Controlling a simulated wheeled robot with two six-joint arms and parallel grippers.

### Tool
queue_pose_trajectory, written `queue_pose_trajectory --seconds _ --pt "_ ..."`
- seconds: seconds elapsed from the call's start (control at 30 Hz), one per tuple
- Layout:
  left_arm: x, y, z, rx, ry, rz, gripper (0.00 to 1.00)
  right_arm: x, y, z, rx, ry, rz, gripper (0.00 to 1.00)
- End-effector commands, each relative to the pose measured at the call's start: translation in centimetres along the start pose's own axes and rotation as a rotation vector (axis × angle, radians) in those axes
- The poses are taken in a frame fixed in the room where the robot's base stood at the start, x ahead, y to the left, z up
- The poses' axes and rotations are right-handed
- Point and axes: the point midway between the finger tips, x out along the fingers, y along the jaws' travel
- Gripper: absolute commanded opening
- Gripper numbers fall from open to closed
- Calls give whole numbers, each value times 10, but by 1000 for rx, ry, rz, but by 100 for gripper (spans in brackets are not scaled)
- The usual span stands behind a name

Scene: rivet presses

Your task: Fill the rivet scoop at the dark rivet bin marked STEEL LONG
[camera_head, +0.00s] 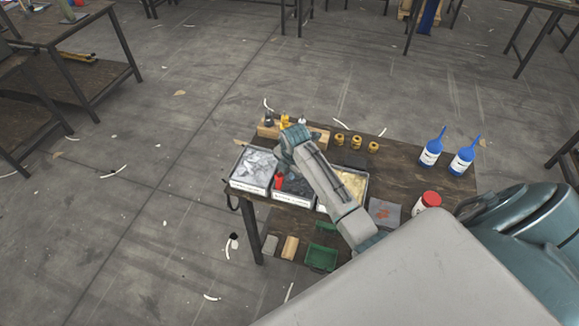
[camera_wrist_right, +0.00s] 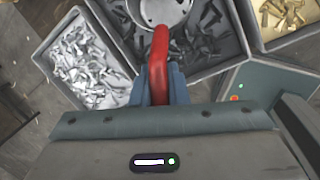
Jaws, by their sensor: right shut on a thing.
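My right gripper (camera_wrist_right: 160,88) is shut on the red handle of the rivet scoop (camera_wrist_right: 160,50). The scoop's round metal bowl (camera_wrist_right: 150,20) is at the top edge of the right wrist view, partly cut off, over the dark rivet bin (camera_wrist_right: 208,72). That bin holds loose dark rivets, some seen close by the bowl. I cannot tell how deep the bowl is or how full. In the head view the dark bin (camera_head: 294,199) is the middle one, largely hidden by my right arm, and the red handle (camera_head: 280,182) shows beside my gripper. Its label is unreadable. My left gripper is not in view.
A bin of silvery rivets (camera_wrist_right: 84,68) adjoins on the left, one of brass rivets (camera_wrist_right: 290,38) on the right. Behind stand a wooden block (camera_head: 268,131) and brass-coloured pieces (camera_head: 340,141).

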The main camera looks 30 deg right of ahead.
Motion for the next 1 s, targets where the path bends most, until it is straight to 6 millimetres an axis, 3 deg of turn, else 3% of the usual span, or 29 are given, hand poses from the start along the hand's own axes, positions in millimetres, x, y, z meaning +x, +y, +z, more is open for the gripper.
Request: queue_pose_trajectory --seconds 0.3,0.47,1.0 --pt "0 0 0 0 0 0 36 29 -6 -3 0 0 -1 0" --pt "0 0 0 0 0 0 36 40 -8 -15 -23 -120 10 0" --pt "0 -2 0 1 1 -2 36 -11 2 -12 -39 -219 20 0"
